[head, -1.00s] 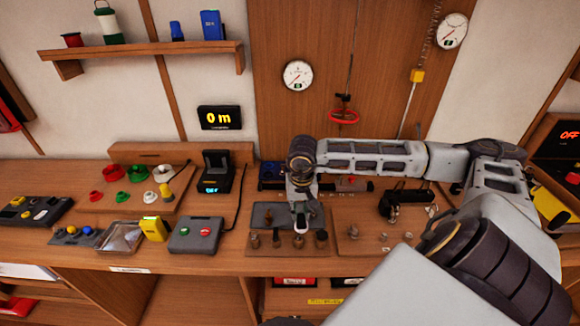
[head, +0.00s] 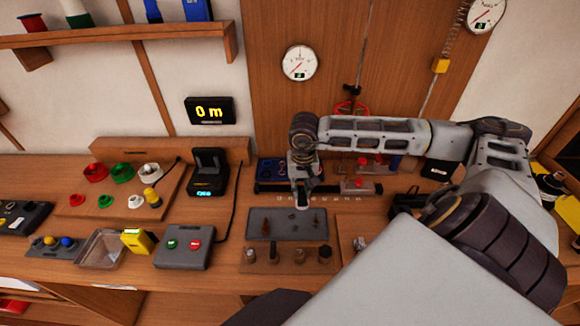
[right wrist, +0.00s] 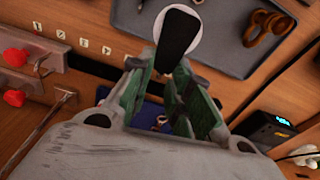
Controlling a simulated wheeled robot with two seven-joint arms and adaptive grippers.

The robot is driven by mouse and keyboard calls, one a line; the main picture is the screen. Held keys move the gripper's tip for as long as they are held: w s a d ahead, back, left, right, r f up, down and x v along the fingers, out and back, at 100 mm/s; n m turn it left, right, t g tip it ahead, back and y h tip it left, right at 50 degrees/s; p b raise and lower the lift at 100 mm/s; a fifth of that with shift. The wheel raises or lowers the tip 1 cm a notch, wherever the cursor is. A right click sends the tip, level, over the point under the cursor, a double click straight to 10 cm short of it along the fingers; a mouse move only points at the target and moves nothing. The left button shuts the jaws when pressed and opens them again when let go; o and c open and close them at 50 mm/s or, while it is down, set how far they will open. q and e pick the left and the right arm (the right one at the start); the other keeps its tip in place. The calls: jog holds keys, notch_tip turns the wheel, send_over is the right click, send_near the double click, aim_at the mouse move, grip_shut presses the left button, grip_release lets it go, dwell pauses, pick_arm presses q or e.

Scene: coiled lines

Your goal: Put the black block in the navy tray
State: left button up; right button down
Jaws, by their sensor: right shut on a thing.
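My right gripper (head: 301,200) points down beyond the back edge of the grey tray in the head view. In the right wrist view its green-sided fingers (right wrist: 178,95) are shut on a black piece (right wrist: 178,38), which I take for the black block. A white round part shows around its far end. In the head view I cannot make the block out at the gripper. The navy tray (head: 266,172) lies behind and left of the gripper, partly hidden by it. Dark blue also shows between the fingers in the wrist view (right wrist: 151,106). My left gripper is not in view.
The grey tray (head: 258,218) holds several small brownish pieces. A row of knobs (head: 299,256) stands in front. A grey button box (head: 185,247) and a black device (head: 208,172) stand to the left. A rail with red knobs (head: 361,184) is to the right.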

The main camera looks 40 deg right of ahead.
jog(key=shift+w+d, duration=0.2)
jog(key=shift+s+a, duration=0.1)
jog(key=shift+w+d+f, duration=0.35)
jog(key=shift+w+d, duration=1.8)
jog(key=shift+w, duration=0.35)
jog(key=shift+w+d+f, duration=0.35)
jog(key=shift+w+d, duration=1.75)
jog(key=shift+w, duration=0.45)
jog(key=shift+w+d+f, duration=0.35)
jog(key=shift+w+d, duration=1.8)
jog(key=shift+w, duration=0.35)
jog(key=shift+f, duration=0.1)
